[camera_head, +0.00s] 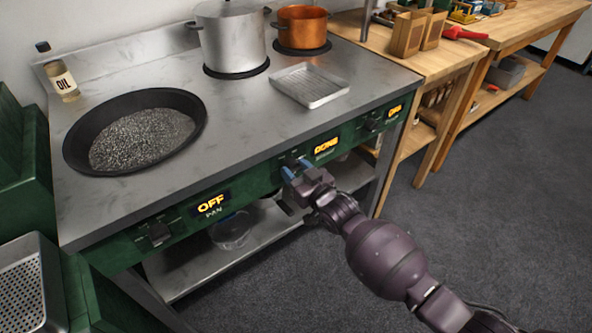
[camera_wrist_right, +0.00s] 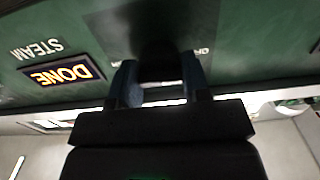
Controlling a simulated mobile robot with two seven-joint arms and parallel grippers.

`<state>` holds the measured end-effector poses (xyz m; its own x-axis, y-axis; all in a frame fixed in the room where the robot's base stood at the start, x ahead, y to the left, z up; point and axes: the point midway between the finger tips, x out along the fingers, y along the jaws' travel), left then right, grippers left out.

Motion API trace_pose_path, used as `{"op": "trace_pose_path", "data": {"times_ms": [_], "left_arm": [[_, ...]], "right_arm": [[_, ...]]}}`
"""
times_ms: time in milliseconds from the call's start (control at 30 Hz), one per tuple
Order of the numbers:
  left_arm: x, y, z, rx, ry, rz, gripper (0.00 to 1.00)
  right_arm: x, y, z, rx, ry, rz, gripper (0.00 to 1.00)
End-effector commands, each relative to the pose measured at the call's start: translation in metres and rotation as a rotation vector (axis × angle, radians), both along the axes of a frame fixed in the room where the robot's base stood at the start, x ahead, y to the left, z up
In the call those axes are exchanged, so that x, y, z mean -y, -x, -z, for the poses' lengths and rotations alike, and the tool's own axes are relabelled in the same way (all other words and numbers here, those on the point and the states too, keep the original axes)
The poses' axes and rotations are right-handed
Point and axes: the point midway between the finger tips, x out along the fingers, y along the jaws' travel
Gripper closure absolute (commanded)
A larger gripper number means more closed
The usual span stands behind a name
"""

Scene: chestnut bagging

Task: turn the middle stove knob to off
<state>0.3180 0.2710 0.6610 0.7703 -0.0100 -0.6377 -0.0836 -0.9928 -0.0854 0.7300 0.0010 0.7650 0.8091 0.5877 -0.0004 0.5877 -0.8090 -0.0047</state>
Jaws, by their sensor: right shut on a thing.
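The middle stove knob (camera_head: 291,160) is a dark knob on the green front panel (camera_head: 262,186), left of a lit display reading DONE (camera_head: 325,146). My right gripper (camera_head: 295,171) reaches in from the lower right and is shut on this knob. In the right wrist view the two fingers (camera_wrist_right: 160,88) stand on either side of the dark knob (camera_wrist_right: 158,62), which they partly hide. The DONE display (camera_wrist_right: 62,74), labelled STEAM, shows upside down there. The knob's exact angle is hard to tell. My left gripper is not in view.
The left knob (camera_head: 158,235) sits beside a display reading OFF (camera_head: 210,205), labelled PAN. The right knob (camera_head: 374,122) has its own lit display (camera_head: 395,110). A wide black pan (camera_head: 192,104), a steel pot (camera_head: 232,40), a copper pot (camera_head: 302,25) and a metal tray (camera_head: 311,85) stand on the stove.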

Motion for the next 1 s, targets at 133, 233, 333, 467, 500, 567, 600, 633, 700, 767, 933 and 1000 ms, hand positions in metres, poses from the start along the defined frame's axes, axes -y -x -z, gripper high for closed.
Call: {"op": "trace_pose_path", "data": {"times_ms": [133, 233, 333, 467, 500, 567, 600, 633, 700, 767, 933, 1000], "left_arm": [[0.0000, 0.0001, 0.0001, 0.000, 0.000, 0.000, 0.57], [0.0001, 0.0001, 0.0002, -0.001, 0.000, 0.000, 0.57], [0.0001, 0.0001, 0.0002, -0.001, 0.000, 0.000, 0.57], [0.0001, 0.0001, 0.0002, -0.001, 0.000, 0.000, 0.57], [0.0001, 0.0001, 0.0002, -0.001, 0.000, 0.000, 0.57], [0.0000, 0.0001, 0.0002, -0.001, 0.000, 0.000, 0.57], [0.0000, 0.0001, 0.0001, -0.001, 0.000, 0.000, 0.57], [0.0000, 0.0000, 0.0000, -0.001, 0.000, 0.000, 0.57], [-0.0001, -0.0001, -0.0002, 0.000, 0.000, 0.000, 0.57], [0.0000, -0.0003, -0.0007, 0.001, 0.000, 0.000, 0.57], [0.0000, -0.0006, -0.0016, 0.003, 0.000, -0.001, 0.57], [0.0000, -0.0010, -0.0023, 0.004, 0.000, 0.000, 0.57]], "right_arm": [[0.0000, 0.0000, -0.0003, 0.011, 0.015, 0.000, 0.81], [0.0000, 0.0000, -0.0001, 0.013, 0.018, 0.000, 0.80], [0.0001, -0.0001, 0.0000, 0.013, 0.018, 0.000, 0.81], [0.0000, 0.0000, 0.0000, 0.013, 0.018, 0.000, 0.81], [0.0001, -0.0001, 0.0000, 0.013, 0.018, 0.000, 0.81], [0.0001, -0.0001, 0.0000, 0.013, 0.018, 0.000, 0.51], [0.0001, -0.0001, 0.0000, 0.013, 0.018, 0.000, 0.45], [0.0001, -0.0001, 0.0000, 0.012, 0.017, 0.000, 0.40], [0.0001, -0.0001, 0.0000, 0.012, 0.017, 0.000, 0.31], [0.0001, -0.0001, 0.0000, 0.012, 0.017, 0.000, 0.31], [0.0001, 0.0000, 0.0000, 0.012, 0.016, 0.000, 0.31], [0.0009, 0.0009, -0.0003, 0.012, 0.017, 0.000, 0.31]]}}
